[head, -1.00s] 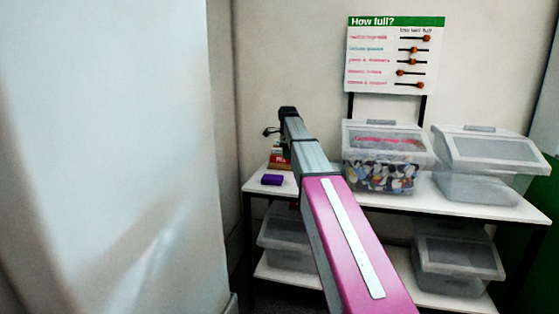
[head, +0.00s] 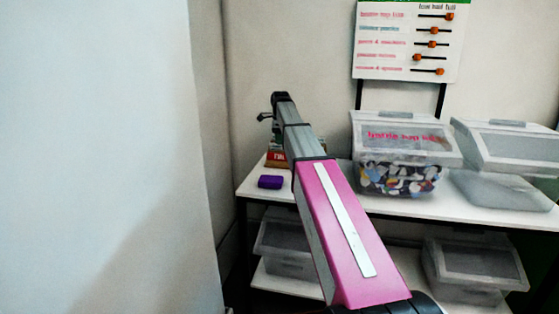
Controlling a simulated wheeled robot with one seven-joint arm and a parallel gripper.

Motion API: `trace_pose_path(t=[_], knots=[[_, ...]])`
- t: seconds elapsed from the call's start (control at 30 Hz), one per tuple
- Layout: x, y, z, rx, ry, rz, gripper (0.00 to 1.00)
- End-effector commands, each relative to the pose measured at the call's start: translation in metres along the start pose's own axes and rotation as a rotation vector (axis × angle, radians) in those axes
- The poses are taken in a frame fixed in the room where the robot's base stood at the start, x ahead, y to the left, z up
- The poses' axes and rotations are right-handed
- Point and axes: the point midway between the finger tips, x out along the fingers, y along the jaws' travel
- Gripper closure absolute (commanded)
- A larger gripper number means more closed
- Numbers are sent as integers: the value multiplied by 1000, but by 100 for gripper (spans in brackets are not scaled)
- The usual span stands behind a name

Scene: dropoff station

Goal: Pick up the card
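My pink and grey arm reaches out over the shelf unit. Its far end is my gripper (head: 273,112), small and dark and seen from behind. I cannot tell whether it is open or shut. Behind and below the arm, at the left end of the top shelf, a small red and brown item (head: 276,160) with pale lettering shows in part. It may be the card or its holder, but my arm hides part of it. I see no other clear card.
A purple block (head: 270,182) lies on the white top shelf (head: 395,205) at its left end. Clear lidded bins (head: 398,178) stand to the right, with more on the lower shelf. A slider board (head: 410,40) stands behind. A pale wall panel (head: 95,150) fills the left.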

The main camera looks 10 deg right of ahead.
Motion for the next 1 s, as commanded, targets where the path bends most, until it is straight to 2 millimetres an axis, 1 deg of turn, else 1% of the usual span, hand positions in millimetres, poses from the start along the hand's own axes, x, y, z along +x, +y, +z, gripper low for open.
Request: trace_pose_path(t=[0.03, 0.1, 0.37, 0.63, 0.73, 0.9, 0.93, 0.97, 1.0], knots=[[9, 1, 0, 0, 0, 1, 82], [18, 0, 0, 0, 0, 0, 82], [35, -1, 1, 0, 0, 0, 82], [71, -3, 3, 0, 0, 0, 82], [78, -3, 3, 0, 0, 0, 82], [77, -4, 3, 0, 0, -1, 82], [77, -4, 3, 0, 0, -1, 85], [77, -4, 3, 0, 0, -1, 95], [77, -4, 3, 0, 0, -1, 100]])
